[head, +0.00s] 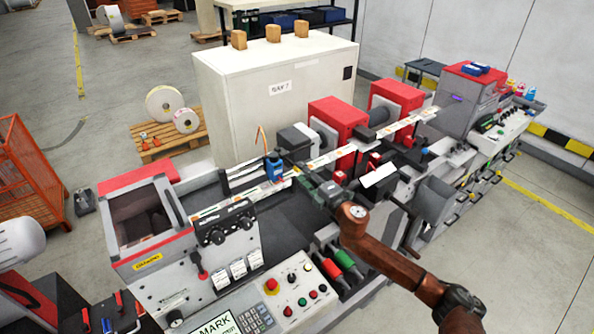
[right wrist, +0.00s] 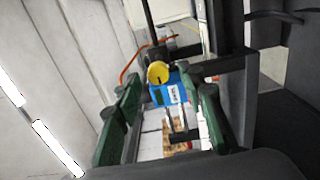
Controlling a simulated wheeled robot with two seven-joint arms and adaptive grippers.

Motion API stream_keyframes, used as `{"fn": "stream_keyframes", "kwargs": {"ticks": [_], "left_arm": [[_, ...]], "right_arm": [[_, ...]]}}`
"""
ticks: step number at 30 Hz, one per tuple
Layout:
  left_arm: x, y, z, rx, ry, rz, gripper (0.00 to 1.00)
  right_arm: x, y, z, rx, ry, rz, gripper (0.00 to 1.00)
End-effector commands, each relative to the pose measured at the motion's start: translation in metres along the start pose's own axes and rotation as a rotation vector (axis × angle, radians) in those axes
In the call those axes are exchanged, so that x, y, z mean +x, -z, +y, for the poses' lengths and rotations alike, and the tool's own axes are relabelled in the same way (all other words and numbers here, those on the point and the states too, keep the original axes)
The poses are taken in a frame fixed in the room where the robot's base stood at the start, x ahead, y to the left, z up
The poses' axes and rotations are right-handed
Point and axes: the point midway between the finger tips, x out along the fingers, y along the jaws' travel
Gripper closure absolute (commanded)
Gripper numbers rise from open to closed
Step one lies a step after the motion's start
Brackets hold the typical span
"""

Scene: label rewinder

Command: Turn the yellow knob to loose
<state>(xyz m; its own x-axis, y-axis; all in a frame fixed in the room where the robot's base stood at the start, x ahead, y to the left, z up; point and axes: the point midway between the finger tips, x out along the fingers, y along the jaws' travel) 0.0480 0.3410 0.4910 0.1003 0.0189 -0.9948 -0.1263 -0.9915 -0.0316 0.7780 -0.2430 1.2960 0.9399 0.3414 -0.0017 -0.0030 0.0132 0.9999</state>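The yellow knob (right wrist: 158,73) is a small round disc with a dark slot, seen in the right wrist view. It sits at the upper end of a blue box-shaped device (right wrist: 171,92) with a white label. In the head view the blue device (head: 273,168) stands over the label strip at the middle of the machine; I cannot make out the knob clearly there. My right gripper (head: 299,172) reaches in from the right just beside the device. In the right wrist view its green fingers (right wrist: 171,95) are apart, with the device and knob between them farther ahead. My left gripper is not in view.
The machine's control panel (head: 290,295) is in front, with several buttons. Red units (head: 337,122) stand behind and right of my right gripper. A tall white cabinet (head: 275,90) is behind. In the right wrist view, a dark post stands close to the right finger.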

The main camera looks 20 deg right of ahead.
Motion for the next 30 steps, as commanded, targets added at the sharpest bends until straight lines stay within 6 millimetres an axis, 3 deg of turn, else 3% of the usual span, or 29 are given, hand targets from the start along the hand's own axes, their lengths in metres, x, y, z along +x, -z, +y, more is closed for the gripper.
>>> {"fn": "stream_keyframes", "kwargs": {"ticks": [3,9,26,30], "left_arm": [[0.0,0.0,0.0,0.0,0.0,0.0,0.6],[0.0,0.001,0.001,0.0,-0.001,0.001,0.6],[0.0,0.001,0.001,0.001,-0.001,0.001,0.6],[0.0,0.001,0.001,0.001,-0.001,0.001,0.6]], "right_arm": [[-0.019,0.0,0.0,-0.001,0.0,0.001,0.63],[-0.038,0.0,0.0,0.0,0.0,0.0,0.63],[-0.043,0.001,0.001,0.002,-0.002,0.0,0.63],[-0.053,0.003,-0.019,0.083,0.016,-0.038,0.63]]}}
